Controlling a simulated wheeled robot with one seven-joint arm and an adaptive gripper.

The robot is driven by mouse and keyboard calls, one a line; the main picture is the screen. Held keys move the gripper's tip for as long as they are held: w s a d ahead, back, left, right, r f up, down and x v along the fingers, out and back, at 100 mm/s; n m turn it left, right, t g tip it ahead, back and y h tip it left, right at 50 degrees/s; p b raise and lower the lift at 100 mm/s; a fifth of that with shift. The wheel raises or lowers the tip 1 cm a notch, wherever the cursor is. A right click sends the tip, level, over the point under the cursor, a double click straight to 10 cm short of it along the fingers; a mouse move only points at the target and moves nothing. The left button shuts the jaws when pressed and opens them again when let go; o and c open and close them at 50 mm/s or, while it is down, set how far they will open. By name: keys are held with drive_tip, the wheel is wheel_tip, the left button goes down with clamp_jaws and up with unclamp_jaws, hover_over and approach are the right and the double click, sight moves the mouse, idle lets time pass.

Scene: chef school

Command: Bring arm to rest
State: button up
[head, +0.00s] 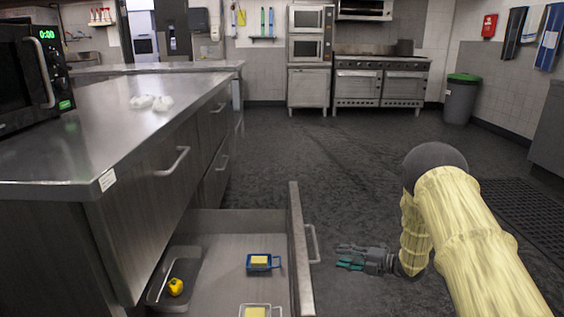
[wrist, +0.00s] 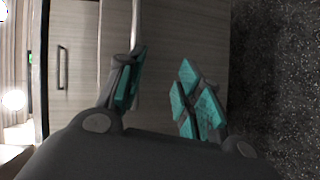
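My gripper (head: 352,257) is in the head view at lower right, just to the right of the open drawer's front and handle. Its fingers point left toward the handle (head: 312,243). In the wrist view my gripper (wrist: 160,88) shows its teal finger pads apart with nothing between them. My arm (head: 465,235) reaches in from the lower right, wrapped in a yellow cover. The open drawer (head: 225,221) holds a blue tray (head: 249,268) with a yellow block (head: 259,261), another yellow block (head: 255,312) partly cut off, and a yellow pepper-like item (head: 176,286) in a metal pan.
A steel-topped counter (head: 95,125) stands at left with a microwave (head: 30,75) and small white items (head: 150,102). The dark floor (head: 330,150) is clear ahead. Ovens (head: 380,80) line the back wall; a bin (head: 460,98) stands at back right.

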drive_tip(key=s+a+f+m+h, duration=0.2)
drive_tip(key=s+f+m+h, duration=0.6)
drive_tip(key=s+f+m, duration=1.05)
drive_tip(key=s+a+f+m+g+h, duration=0.1)
drive_tip(key=s+m+g+h, duration=0.3)
drive_tip(key=s, duration=1.5)
drive_tip(key=s+a+f+m+g+h, duration=0.1)
drive_tip(key=s+m+g, duration=0.45)
drive_tip(key=s, duration=1.35)
wheel_tip(320, 180, up, 36)
drive_tip(key=t+p, duration=0.1)
drive_tip(key=p, duration=3.5)
drive_tip(key=shift+d+r+p, duration=0.2)
drive_tip(key=shift+p, duration=0.2)
drive_tip(key=shift+w, duration=0.1)
